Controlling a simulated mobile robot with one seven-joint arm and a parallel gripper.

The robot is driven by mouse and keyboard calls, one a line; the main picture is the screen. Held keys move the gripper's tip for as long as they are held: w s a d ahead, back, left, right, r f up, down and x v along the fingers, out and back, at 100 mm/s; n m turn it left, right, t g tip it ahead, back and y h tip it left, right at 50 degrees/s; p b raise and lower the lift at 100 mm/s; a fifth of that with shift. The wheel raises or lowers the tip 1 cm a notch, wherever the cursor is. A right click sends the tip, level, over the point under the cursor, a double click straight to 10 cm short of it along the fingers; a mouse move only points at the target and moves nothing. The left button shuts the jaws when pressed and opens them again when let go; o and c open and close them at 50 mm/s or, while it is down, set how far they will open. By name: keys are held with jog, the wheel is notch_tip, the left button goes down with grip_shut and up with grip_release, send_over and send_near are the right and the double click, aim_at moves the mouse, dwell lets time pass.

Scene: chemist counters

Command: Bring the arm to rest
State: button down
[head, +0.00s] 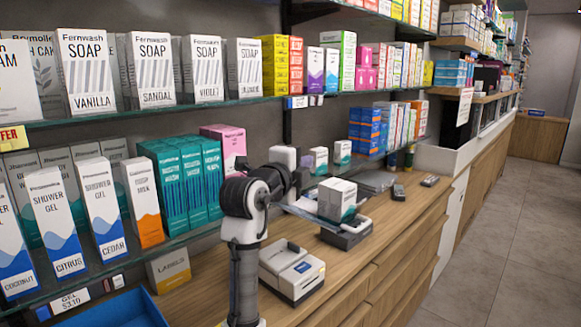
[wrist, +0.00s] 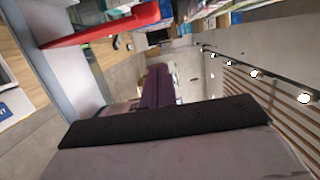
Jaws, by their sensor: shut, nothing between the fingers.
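My arm (head: 243,270) rises from the bottom of the head view, in front of the counter. It bends at a dark joint (head: 268,178) and reaches away over the counter. I cannot make out the gripper's fingers in the head view. In the wrist view, a dark bar with a grey surface below it, apparently my gripper (wrist: 170,124), fills the lower part. It is shut and holds nothing. The wrist view is strongly tilted, with ceiling lights and a slatted wall at the right.
A white device (head: 291,268) and a white-and-green box (head: 337,192) on a dark stand (head: 347,232) are on the wooden counter (head: 225,290) close to my arm. Glass shelves (head: 160,113) with product boxes line the left. A blue tray (head: 115,310) is at bottom left. The aisle floor (head: 510,230) is clear.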

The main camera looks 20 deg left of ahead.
jog(key=s+a+b, duration=0.1)
jog(key=s+b, duration=0.2)
jog(key=s, duration=0.6)
jog(key=shift+s, duration=0.4)
jog(key=shift+a, duration=0.1)
